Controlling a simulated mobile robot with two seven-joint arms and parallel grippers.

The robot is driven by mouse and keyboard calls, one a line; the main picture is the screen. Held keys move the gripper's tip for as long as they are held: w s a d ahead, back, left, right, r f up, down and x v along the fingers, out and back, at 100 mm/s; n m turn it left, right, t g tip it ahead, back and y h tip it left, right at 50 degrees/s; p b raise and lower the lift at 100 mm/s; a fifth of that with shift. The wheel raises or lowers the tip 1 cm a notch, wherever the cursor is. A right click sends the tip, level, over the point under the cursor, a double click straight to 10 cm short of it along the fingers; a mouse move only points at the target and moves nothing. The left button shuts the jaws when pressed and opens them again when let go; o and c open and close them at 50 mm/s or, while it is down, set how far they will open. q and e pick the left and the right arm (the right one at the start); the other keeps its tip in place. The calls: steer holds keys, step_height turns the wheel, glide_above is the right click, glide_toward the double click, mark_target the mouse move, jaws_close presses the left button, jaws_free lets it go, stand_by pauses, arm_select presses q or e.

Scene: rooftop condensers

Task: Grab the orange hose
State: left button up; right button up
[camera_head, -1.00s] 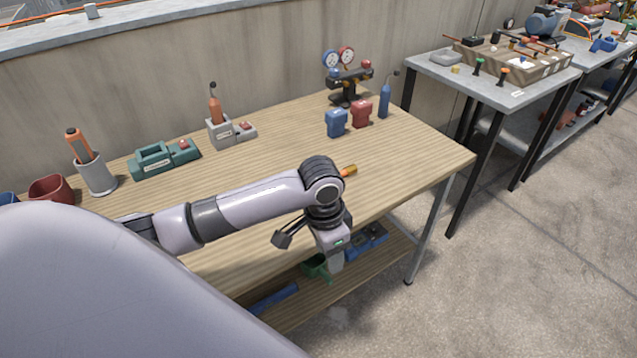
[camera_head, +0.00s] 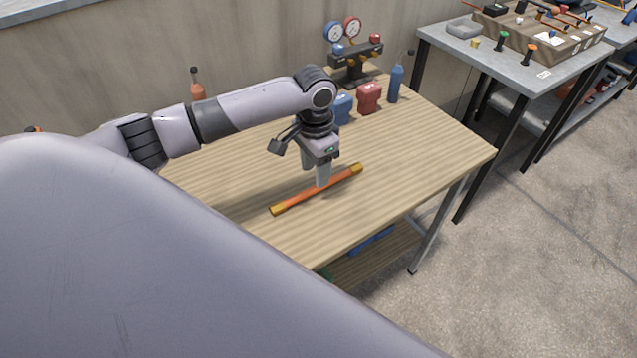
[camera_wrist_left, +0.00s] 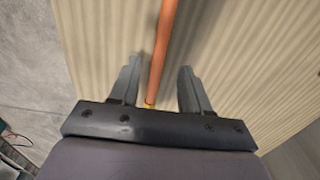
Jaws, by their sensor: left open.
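The orange hose (camera_head: 337,180) is a short straight tube with yellow-brass ends, lying on the wooden workbench (camera_head: 410,165) in the head view. My left gripper (camera_head: 315,178) is over the middle of the hose, pointing down with its fingers apart. In the left wrist view the hose (camera_wrist_left: 163,50) runs between the two open fingers (camera_wrist_left: 158,88), with a gap on each side. Whether the fingertips are at the height of the hose is hard to tell. My right gripper is not in view.
A gauge manifold (camera_head: 350,55), a red block (camera_head: 369,98), a blue block (camera_head: 343,108) and a blue bottle (camera_head: 396,82) stand at the bench's far end. A second table (camera_head: 500,70) stands to the right. The bench around the hose is clear.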

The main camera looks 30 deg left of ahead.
arm_select(q)
steer(key=f, duration=0.5)
steer(key=shift+w+d, duration=0.2)
steer(key=shift+w, duration=0.1)
jaws_close()
steer(key=shift+r, duration=0.2)
